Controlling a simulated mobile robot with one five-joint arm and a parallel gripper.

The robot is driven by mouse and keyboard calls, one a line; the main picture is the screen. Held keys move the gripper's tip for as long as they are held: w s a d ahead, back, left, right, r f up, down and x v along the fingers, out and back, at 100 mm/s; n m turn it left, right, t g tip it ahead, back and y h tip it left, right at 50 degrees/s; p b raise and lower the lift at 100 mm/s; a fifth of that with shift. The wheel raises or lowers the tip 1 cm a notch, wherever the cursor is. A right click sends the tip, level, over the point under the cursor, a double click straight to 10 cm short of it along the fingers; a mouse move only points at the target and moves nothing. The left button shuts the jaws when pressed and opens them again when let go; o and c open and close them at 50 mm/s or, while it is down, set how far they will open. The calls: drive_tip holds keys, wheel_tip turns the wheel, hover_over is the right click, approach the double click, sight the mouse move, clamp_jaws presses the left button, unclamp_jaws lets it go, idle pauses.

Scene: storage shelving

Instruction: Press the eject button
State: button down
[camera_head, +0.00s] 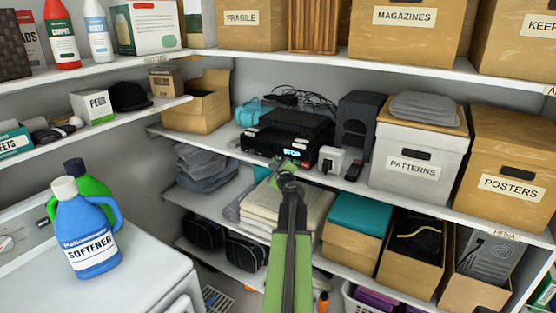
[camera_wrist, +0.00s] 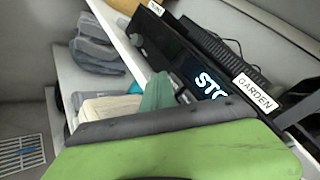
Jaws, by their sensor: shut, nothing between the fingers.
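A black media player (camera_head: 262,147) with a lit blue-white display sits on the middle shelf. Small grey buttons (camera_wrist: 184,97) show below the display; I cannot tell which one is the eject button. My gripper (camera_head: 284,166) is shut and empty, its tip in front of the player's lower front, just below the display. It also shows in the wrist view (camera_wrist: 157,88), overlapping the shelf edge beside the buttons. Contact cannot be told.
A white box-shaped device (camera_head: 332,158) and a dark speaker (camera_head: 357,120) stand right of the player. The shelf edge (camera_head: 225,152) runs just below it. Folded towels (camera_head: 262,205) lie on the shelf beneath my gripper. A blue softener bottle (camera_head: 85,232) stands on the white washer at left.

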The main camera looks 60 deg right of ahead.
drive_tip(key=a, duration=0.5)
idle(0.4)
idle(0.6)
